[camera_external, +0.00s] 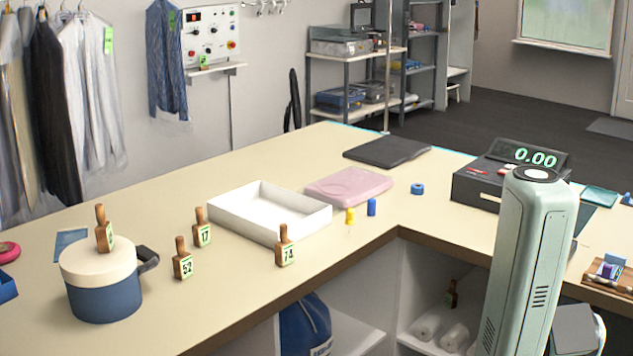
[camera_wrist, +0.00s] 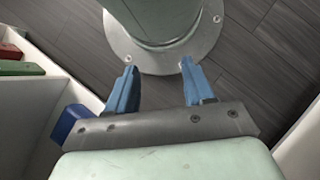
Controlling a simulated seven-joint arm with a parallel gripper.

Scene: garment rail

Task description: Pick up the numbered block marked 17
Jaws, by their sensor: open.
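The wooden block marked 17 (camera_external: 202,229) stands upright on the counter, left of the white tray. Block 52 (camera_external: 182,261) stands in front of it and slightly left. Block 74 (camera_external: 285,248) stands by the tray's front corner. Another numbered block (camera_external: 104,230) stands on the lid of a blue pot; its number is too small to read. My gripper (camera_wrist: 157,85) shows in the wrist view with its two blue fingers apart and nothing between them, pointing towards my own round base and the dark floor. In the external view, my arm is at the right and the fingers cannot be made out.
The white tray (camera_external: 233,213) is empty. The blue pot (camera_external: 104,290) with a cream lid stands left of the blocks. A pink folded item (camera_external: 349,186), small yellow (camera_external: 350,216) and blue (camera_external: 372,207) pieces, and a till (camera_external: 490,185) are further right. The counter around block 17 is mostly clear.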

